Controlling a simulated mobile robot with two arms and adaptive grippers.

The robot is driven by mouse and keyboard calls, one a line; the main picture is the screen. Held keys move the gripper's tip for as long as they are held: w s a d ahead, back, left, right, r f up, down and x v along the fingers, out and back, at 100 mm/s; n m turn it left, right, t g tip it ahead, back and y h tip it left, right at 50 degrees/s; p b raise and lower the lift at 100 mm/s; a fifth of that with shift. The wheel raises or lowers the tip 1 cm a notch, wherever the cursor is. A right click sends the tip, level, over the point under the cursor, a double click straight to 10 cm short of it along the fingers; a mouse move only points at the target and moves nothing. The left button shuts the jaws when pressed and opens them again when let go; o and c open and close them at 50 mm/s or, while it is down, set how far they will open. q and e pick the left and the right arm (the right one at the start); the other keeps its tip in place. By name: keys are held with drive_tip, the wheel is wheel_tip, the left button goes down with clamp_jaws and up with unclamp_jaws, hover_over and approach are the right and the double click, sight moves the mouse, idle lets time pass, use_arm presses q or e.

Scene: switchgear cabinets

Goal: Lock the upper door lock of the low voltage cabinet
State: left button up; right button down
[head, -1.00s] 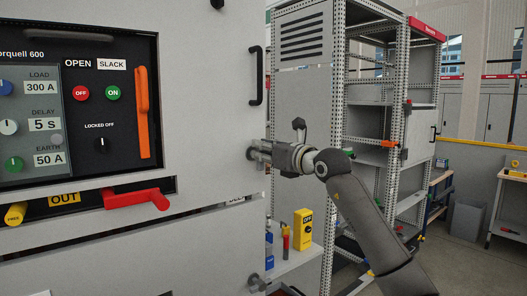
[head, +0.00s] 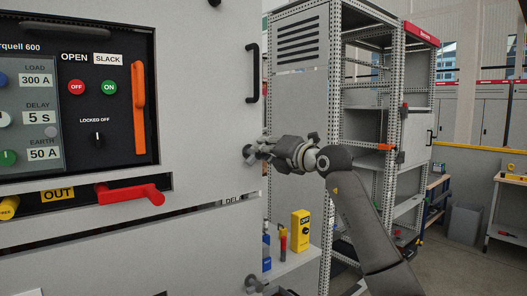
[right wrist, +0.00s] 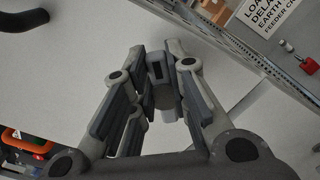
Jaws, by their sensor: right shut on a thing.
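The cabinet door (head: 205,100) fills the left of the head view. The upper door lock (head: 248,157) is a grey round fitting near the door's right edge, below the black handle. My right gripper (head: 259,150) reaches it from the right and is shut on the lock. In the right wrist view the lock (right wrist: 165,97) shows between the fingertips (right wrist: 161,72), partly hidden by them. Its exact angle is hard to tell. A similar lower lock (head: 254,283) sits further down the same edge. My left gripper is not in view.
The black door handle (head: 253,73) is above the lock. A red lever (head: 131,194) and orange handle (head: 138,107) are on the cabinet front. A shelf with a yellow device (head: 300,231) stands below my right arm. A perforated rack (head: 330,130) is behind it.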

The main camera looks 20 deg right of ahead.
drive_tip(key=shift+d+f+m, duration=0.1)
drive_tip(key=shift+f+m, duration=0.1)
drive_tip(key=shift+m, duration=1.05)
drive_tip(key=shift+d+f+m, duration=0.1)
drive_tip(key=shift+f+m, duration=0.05)
drive_tip(key=shift+m, duration=1.15)
drive_tip(key=shift+d+f+m, duration=0.1)
drive_tip(key=shift+f+m, duration=0.1)
drive_tip(key=shift+m, duration=1.05)
drive_tip(key=c, duration=1.4)
unclamp_jaws()
drive_tip(key=shift+w+f, duration=0.1)
drive_tip(key=v, duration=1.2)
